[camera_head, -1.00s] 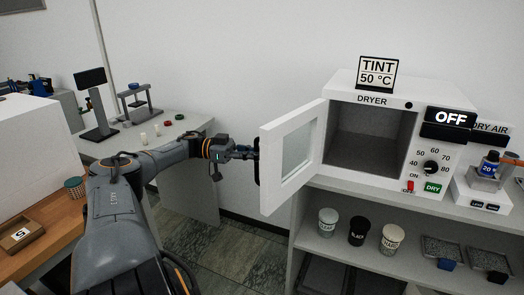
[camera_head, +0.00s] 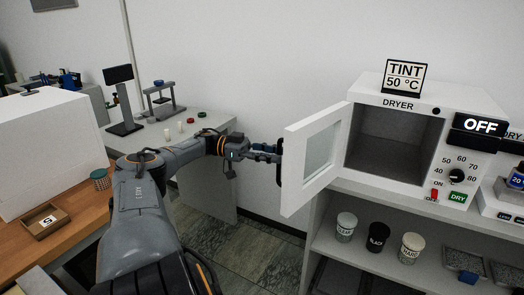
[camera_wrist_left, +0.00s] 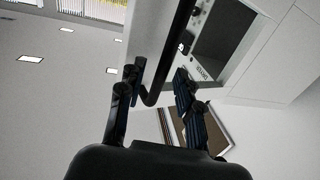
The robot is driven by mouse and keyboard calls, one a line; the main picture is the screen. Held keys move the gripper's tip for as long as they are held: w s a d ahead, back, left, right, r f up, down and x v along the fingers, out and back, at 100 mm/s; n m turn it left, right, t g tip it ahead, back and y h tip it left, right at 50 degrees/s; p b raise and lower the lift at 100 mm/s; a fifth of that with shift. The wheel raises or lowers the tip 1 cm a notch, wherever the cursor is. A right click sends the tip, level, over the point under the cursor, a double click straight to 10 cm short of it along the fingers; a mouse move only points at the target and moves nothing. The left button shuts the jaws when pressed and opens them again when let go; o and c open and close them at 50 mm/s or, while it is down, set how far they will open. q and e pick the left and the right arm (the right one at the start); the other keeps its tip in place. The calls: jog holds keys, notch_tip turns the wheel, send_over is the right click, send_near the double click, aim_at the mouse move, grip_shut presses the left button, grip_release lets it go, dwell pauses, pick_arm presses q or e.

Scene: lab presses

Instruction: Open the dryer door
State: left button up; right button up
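The dryer (camera_head: 402,100) is a white box on a shelf unit at the right. Its white door (camera_head: 300,170) with a glass pane stands swung wide open to the left, and the dark chamber (camera_head: 395,145) shows empty. A black bar handle (camera_head: 279,168) is on the door's outer face. My left gripper (camera_head: 270,153) is at this handle. In the left wrist view the handle (camera_wrist_left: 172,65) passes between the two fingers (camera_wrist_left: 158,75), which stand apart with visible gaps; firm contact is not visible. My right gripper is not in view.
A "TINT 50 °C" sign (camera_head: 404,76) stands on the dryer, and its display (camera_head: 480,126) reads OFF. Several cups, including a black one (camera_head: 377,238), stand on the shelf below. A side table (camera_head: 215,125) stands behind my left arm. Floor (camera_head: 245,255) shows below the door.

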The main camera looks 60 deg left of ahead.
pick_arm(q)
jog(key=shift+v, duration=2.95)
jog(key=shift+f, duration=0.1)
